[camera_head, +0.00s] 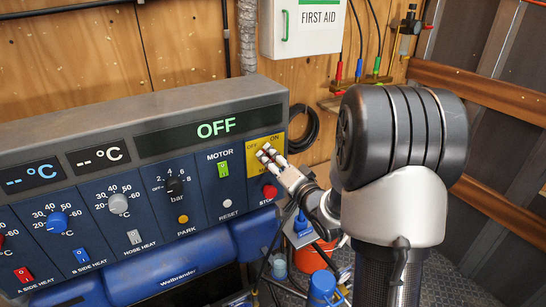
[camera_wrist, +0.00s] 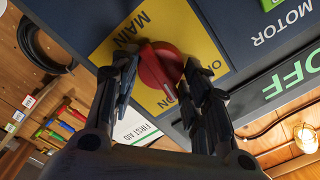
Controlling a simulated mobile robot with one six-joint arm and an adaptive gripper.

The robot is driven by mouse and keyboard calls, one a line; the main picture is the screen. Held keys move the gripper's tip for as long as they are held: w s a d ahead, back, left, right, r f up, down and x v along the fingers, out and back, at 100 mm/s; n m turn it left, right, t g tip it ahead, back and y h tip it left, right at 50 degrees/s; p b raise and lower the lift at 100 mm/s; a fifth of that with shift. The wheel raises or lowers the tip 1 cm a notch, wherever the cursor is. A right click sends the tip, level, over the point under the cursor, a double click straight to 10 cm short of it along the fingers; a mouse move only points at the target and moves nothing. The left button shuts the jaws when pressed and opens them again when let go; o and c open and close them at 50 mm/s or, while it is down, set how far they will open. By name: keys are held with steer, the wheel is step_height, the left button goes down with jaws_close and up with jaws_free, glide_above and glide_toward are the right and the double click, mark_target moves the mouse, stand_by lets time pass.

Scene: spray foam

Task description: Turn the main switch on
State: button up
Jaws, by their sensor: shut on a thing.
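The main switch is a red rotary knob (camera_wrist: 158,66) on a yellow plate (camera_wrist: 117,43) lettered MAIN, with OFF and ON marks. In the wrist view my gripper (camera_wrist: 160,72) has one finger on each side of the knob and is shut on it. The knob's pale pointer line faces down in that view, close to partly hidden letters. In the head view my gripper (camera_head: 268,155) is at the yellow plate (camera_head: 279,137) and hides the knob. The green display (camera_head: 216,128) reads OFF.
A red STOP button (camera_head: 270,191) sits just below my gripper. The MOTOR switch (camera_head: 223,170) and RESET button (camera_head: 227,203) are to the left. A first aid box (camera_head: 302,28) and a coiled black cable (camera_head: 305,128) are on the wooden wall behind.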

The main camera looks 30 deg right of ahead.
steer(key=m+p, duration=0.1)
steer(key=m, duration=0.2)
steer(key=shift+m, duration=0.3)
steer(key=shift+f+m+p, duration=0.2)
steer(key=shift+m+p, duration=0.75)
steer(key=shift+m, duration=0.85)
steer(key=o, duration=1)
steer(key=s, duration=0.7)
steer(key=shift+s+d, duration=0.2)
steer(key=shift+s, duration=0.05)
